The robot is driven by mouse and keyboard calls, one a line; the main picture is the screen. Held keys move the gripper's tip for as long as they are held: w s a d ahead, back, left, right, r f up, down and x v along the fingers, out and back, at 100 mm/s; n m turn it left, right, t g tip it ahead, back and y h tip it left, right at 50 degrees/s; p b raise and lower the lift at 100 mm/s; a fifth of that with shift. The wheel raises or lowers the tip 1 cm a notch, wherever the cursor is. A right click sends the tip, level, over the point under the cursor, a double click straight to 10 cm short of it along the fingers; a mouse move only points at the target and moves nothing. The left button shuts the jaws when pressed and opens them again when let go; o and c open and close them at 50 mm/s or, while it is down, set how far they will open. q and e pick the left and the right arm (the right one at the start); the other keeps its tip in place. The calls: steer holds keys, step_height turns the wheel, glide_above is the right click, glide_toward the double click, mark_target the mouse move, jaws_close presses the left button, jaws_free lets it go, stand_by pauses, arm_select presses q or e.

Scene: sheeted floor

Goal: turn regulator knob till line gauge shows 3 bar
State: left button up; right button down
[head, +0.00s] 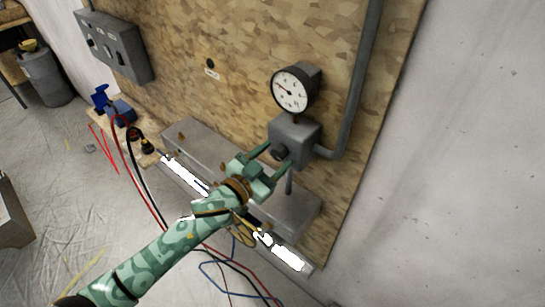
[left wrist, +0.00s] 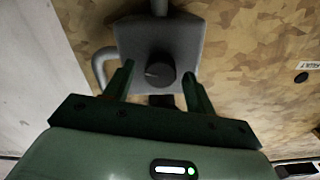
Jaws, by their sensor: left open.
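The line gauge (head: 290,89) is a round white dial in a dark case on the board. Its needle points left and slightly up; its numbers are too small to read. Below it sits the grey regulator block (head: 300,131), which also shows in the left wrist view (left wrist: 150,35). The dark round regulator knob (left wrist: 160,73) faces my left gripper (left wrist: 158,78) and carries a pale mark towards its left. The green jaws are open, one to each side of the knob, with visible gaps. In the head view the knob (head: 279,152) sits near the fingertips. My right gripper is not in view.
A grey pipe (head: 355,105) runs from the block up the board. A grey ledge (head: 295,208) lies below, with bright strips along its front. Red, black and blue hoses (head: 215,270) trail on the floor. A grey switch box (head: 115,45) hangs at upper left.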

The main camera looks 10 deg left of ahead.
arm_select(q)
steer(key=c, duration=1)
steer(key=shift+o, duration=0.2)
steer(key=shift+r+m+p, duration=0.1)
steer(key=shift+m+p, duration=0.4)
steer(key=shift+m, duration=0.7)
steer(key=m, duration=0.3)
steer(key=o, duration=1)
steer(key=shift+c, duration=0.2)
steer(key=shift+s, duration=0.15)
